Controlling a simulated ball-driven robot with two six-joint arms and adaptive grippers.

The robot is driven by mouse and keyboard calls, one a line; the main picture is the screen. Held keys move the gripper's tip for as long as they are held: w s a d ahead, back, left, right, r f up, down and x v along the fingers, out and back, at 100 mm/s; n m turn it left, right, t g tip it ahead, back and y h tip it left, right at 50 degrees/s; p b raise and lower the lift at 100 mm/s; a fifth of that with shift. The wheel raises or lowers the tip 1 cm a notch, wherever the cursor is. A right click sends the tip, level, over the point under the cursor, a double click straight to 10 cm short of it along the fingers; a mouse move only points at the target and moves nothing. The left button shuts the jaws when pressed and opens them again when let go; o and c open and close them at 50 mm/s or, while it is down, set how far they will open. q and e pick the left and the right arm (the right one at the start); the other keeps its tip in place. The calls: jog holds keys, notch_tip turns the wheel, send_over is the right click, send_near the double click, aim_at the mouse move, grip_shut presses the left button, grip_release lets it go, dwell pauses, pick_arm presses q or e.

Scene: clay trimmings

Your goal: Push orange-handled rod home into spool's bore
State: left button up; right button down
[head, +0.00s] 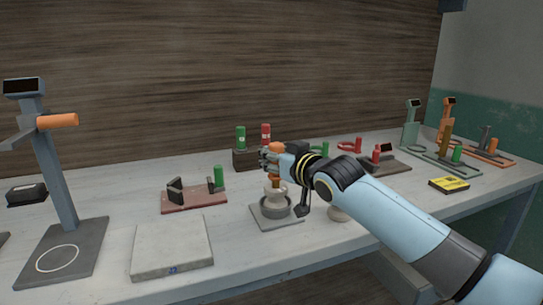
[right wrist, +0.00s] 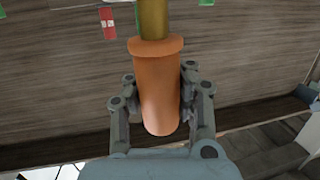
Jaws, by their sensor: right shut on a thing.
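The orange-handled rod's handle (head: 277,147) is between the fingers of my right gripper (head: 272,159), which is shut on it. In the right wrist view the orange handle (right wrist: 158,90) sits between both fingers of the gripper (right wrist: 157,95), with a brass-coloured shaft (right wrist: 154,18) running out of the top edge. The pale spool (head: 274,195) stands upright in a grey holder (head: 270,217), directly below the gripper. How far the rod is in the bore cannot be told; fingers and spool hide it. The spool is not clear in the wrist view. My left gripper is not in view.
A grey post stand (head: 55,165) with an orange peg is at left, beside a pale slab (head: 172,249). A red fixture (head: 194,197) lies left of the spool. A dark block (head: 247,158) with green and red cylinders stands behind. A yellow box (head: 449,184) lies right.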

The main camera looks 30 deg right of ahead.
aim_at(271, 183)
jog(key=shift+f+p, duration=1.15)
dwell(2.6)
jog(key=shift+s+f, duration=0.2)
jog(key=shift+f, duration=0.35)
dwell(2.0)
jog(key=shift+r, duration=0.1)
jog(key=shift+w+r+p, duration=0.2)
jog(key=shift+r+p, duration=1.95)
jog(key=shift+r, duration=0.25)
notch_tip(271, 183, up, 7)
jog(key=p, duration=0.6)
jog(key=shift+p, duration=0.4)
